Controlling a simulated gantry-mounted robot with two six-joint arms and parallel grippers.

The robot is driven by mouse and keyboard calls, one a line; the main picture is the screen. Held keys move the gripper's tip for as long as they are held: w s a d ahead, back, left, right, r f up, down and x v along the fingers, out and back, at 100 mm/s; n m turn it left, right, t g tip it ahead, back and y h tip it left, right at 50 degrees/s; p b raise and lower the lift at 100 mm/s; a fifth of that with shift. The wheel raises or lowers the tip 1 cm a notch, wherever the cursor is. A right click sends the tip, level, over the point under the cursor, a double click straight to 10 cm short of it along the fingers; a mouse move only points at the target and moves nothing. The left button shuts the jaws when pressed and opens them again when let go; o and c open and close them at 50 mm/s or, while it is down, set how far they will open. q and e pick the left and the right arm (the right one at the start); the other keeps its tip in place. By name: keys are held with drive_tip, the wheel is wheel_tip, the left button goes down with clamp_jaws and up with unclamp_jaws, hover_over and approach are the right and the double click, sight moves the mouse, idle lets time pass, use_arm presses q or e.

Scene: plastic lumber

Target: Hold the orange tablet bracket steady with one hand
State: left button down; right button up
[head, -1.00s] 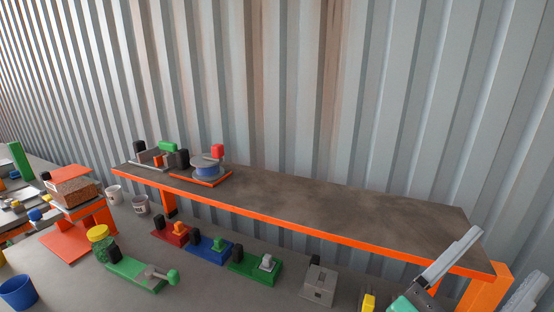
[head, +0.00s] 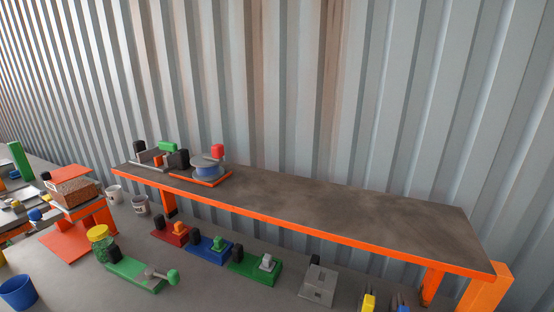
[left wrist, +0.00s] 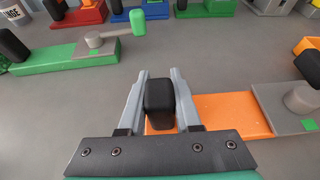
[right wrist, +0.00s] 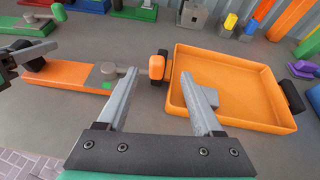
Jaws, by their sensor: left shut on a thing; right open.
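The orange bracket shows as a long low orange base (left wrist: 225,115) with an upright black grip (left wrist: 160,100) and a grey block (left wrist: 285,108) at its right. My left gripper (left wrist: 160,76) has its fingers closed on either side of the black grip. In the right wrist view the orange base (right wrist: 65,76) lies flat on the table, with a grey lever ending in an orange knob (right wrist: 156,66). My right gripper (right wrist: 158,78) is open and empty, its fingertips near that knob. Neither gripper shows in the head view.
An orange tray (right wrist: 230,80) with black grips lies right of the knob. A green fixture (left wrist: 65,56) stands at the left wrist view's upper left. A grey block (head: 318,285) and blue (head: 208,248) and green (head: 255,263) fixtures line the table below the long shelf (head: 330,205).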

drive_tip(key=x, duration=1.1)
drive_tip(key=shift+w+a+f, duration=0.1)
drive_tip(key=shift+w+f, duration=0.05)
drive_tip(key=shift+w, duration=0.1)
clamp_jaws()
idle(0.3)
